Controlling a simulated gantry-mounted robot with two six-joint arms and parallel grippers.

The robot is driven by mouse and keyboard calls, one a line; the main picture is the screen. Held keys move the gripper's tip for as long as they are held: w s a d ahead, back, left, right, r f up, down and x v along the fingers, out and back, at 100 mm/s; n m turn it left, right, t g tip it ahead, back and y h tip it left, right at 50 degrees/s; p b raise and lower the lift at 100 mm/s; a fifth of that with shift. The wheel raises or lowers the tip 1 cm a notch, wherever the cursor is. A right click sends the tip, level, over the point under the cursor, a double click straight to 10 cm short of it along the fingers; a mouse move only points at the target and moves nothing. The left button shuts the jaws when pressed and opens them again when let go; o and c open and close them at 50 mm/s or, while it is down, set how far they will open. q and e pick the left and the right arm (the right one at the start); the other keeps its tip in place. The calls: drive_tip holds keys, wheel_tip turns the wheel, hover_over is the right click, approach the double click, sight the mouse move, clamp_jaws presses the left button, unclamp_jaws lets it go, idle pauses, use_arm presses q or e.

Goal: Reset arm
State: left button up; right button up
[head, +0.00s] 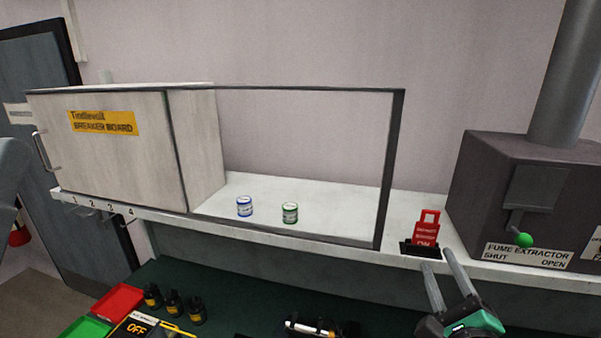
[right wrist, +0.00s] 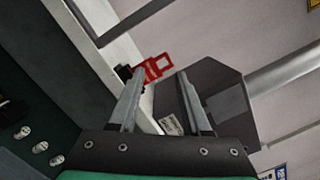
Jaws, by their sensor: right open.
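My right gripper (head: 439,258) is open and empty at the lower right of the head view, its fingers pointing up toward the shelf edge. A red switch handle (head: 427,229) marked ON stands upright on a black base (head: 420,250) on the shelf, just beyond the fingertips. In the right wrist view the red handle (right wrist: 158,66) shows beyond and between the two open fingers (right wrist: 160,76), apart from them as far as I can tell. My left gripper is out of view; a grey part at the left edge may be my left arm.
A dark fume extractor (head: 500,190) with a green-knobbed lever (head: 524,240) stands right of the switch. Black bottles (head: 173,303) stand on the lower bench.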

drive_tip(key=s+a+r+n+t+y, duration=0.1)
drive_tip(key=s+a+r+n+t, duration=0.15)
drive_tip(key=r, duration=0.45)
drive_tip(key=s+a+r+n+t+y, duration=0.1)
drive_tip(key=s+a+r+n, duration=0.15)
drive_tip(key=r, duration=0.45)
drive_tip(key=s+a+r+n+t+y, duration=0.2)
drive_tip(key=s+r+n, duration=0.4)
drive_tip(key=n, duration=0.5)
drive_tip(key=s+a+r+n+t+y+p, duration=0.1)
drive_tip(key=s+r+n, duration=0.5)
drive_tip(key=n, duration=0.6)
drive_tip(key=shift+s+a+r+t+y, duration=0.2)
drive_tip(key=shift+a+r+t+y, duration=0.45)
drive_tip(key=shift+t, duration=0.6)
drive_tip(key=shift+d, duration=0.1)
